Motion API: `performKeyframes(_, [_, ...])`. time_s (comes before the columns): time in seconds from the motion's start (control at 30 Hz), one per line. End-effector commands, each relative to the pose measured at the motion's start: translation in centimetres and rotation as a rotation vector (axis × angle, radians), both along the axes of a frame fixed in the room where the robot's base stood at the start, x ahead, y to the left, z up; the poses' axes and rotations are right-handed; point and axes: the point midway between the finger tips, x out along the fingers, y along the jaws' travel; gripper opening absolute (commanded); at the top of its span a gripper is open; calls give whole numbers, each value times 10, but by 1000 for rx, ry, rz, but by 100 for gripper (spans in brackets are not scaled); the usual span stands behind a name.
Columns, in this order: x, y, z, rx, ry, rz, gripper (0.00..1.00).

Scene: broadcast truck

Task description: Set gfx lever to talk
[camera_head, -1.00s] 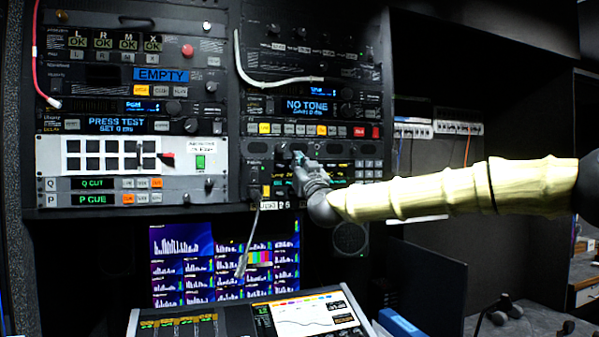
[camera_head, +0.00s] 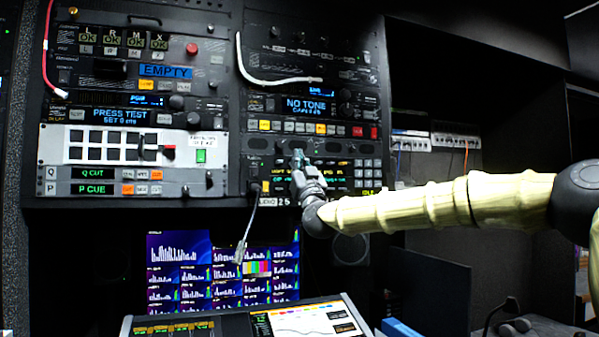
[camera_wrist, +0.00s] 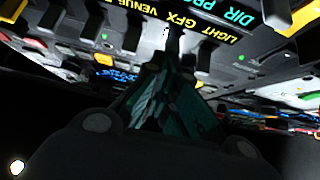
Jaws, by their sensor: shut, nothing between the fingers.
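The intercom panel (camera_head: 258,147) is in the lower right rack, below the NO TONE unit. In the wrist view its labels LIGHT, GFX (camera_wrist: 184,28) and VENUE run along the panel, with a row of small levers beside them. My gripper (camera_wrist: 168,62) is shut and empty, its fingertips at the lever row by the GFX label. The GFX lever is largely hidden by the fingertips; I cannot tell its position or whether they touch it. A grey lever (camera_wrist: 203,62) stands beside the fingers near LIGHT. In the head view my gripper (camera_head: 299,158) is in front of the panel.
A loose cable (camera_head: 246,235) hangs left of my gripper. A white cable (camera_head: 275,80) droops above. Below are a monitor wall (camera_head: 180,275) and a slanted console (camera_head: 240,318). A dark recess lies right of the rack.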

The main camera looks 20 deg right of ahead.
Motion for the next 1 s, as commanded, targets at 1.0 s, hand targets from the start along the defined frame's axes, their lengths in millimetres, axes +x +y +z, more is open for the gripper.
performKeyframes(1.0, [-6,6,18,0,-53,9,0])
